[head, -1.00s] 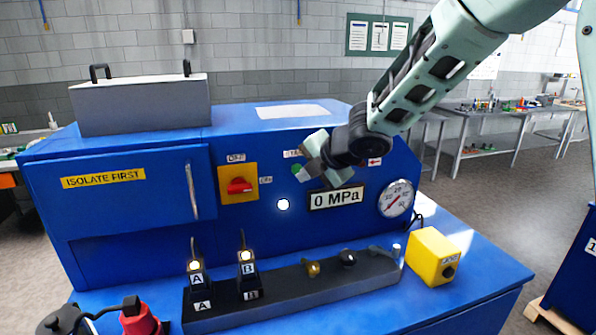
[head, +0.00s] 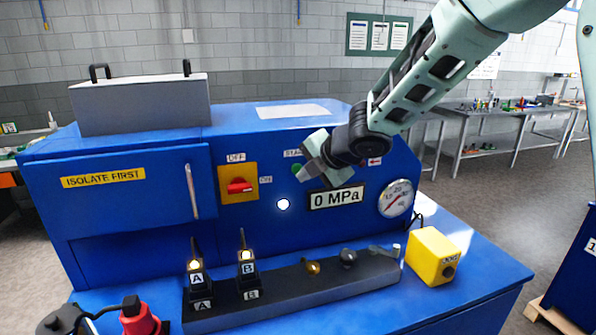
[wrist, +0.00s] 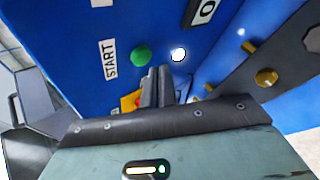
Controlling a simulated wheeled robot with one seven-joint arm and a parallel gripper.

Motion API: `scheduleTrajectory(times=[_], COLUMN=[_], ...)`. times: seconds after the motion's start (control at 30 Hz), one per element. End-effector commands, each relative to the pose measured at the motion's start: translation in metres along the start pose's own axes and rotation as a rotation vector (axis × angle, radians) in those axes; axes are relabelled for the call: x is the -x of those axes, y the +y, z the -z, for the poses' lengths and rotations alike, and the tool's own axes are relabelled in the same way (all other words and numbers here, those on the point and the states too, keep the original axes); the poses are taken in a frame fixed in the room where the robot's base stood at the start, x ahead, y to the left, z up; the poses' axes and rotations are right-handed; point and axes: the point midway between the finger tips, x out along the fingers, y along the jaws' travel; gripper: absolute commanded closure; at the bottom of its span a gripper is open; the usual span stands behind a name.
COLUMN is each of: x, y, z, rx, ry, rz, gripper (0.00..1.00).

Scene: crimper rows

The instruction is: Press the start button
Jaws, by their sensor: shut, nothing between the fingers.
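The green start button (wrist: 141,55) is on the front of the blue machine, beside a START label (wrist: 110,60) in the wrist view. In the head view the button (head: 296,168) is partly hidden behind my gripper (head: 306,171). My gripper is shut and empty, close in front of the panel by the button. In the wrist view its fingers (wrist: 157,86) lie just below the button in the picture. I cannot tell whether they touch the panel.
A red switch (head: 239,186) on a yellow plate is left of the button. A white lamp (head: 283,204), a 0 MPa display (head: 337,198) and a gauge (head: 396,198) are nearby. Plugs A (head: 197,279) and B (head: 247,269) stand on the dark rail below. A yellow box (head: 436,257) is right.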

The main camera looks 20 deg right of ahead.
Motion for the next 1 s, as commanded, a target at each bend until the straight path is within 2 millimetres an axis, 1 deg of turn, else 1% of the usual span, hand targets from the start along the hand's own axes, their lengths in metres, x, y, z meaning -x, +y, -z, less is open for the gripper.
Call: scheduleTrajectory(times=[0.57,1.0], x=[-0.0001,-0.0058], y=[0.0001,0.0047], z=[-0.0001,-0.0045], rx=[0.000,0.000], ry=[0.000,0.000], rz=[0.000,0.000], gripper=[1.00,1.00])
